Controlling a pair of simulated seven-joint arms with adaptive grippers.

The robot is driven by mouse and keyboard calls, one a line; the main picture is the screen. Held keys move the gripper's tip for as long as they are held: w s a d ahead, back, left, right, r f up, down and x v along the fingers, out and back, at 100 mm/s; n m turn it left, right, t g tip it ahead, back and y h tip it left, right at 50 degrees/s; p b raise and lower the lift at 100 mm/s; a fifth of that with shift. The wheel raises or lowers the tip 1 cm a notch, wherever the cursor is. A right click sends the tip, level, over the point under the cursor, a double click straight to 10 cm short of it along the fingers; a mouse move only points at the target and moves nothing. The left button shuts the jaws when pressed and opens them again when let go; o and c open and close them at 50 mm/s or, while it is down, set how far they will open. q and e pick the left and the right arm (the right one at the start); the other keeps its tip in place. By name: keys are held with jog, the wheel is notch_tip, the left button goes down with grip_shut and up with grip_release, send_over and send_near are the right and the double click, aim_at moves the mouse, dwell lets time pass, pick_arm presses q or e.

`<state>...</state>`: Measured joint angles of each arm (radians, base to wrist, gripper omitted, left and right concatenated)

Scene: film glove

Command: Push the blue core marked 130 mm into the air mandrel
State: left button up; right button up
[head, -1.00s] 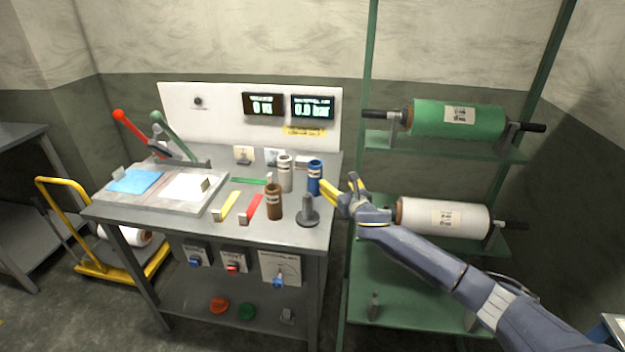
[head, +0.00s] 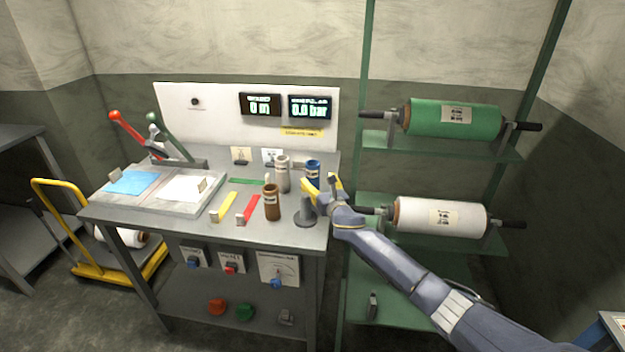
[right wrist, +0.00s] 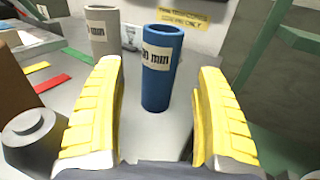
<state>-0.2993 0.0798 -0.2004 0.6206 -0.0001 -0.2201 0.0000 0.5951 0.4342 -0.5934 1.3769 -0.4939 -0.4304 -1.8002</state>
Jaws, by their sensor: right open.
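The blue core (head: 312,172) stands upright near the right edge of the grey bench. In the right wrist view the blue core (right wrist: 161,70) stands between and just beyond my yellow fingers, its label partly readable as "mm". My right gripper (head: 322,188) is open around empty space in front of it, also in the right wrist view (right wrist: 158,115). The grey mandrel (head: 305,212), a post on a round base, stands at the bench's front right corner. It shows at the left of the right wrist view (right wrist: 30,128). My left gripper is out of view.
A grey core (head: 283,175) and a brown core (head: 271,203) stand left of the blue one. Red (head: 249,209) and yellow (head: 224,206) strips lie further left. A green rack (head: 440,152) with film rolls stands to the right.

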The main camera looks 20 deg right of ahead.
aim_at(315, 177)
jog(key=shift+w+a, duration=0.2)
jog(key=shift+w, duration=2.55)
jog(key=c, duration=1.3)
jog(key=shift+r, duration=0.15)
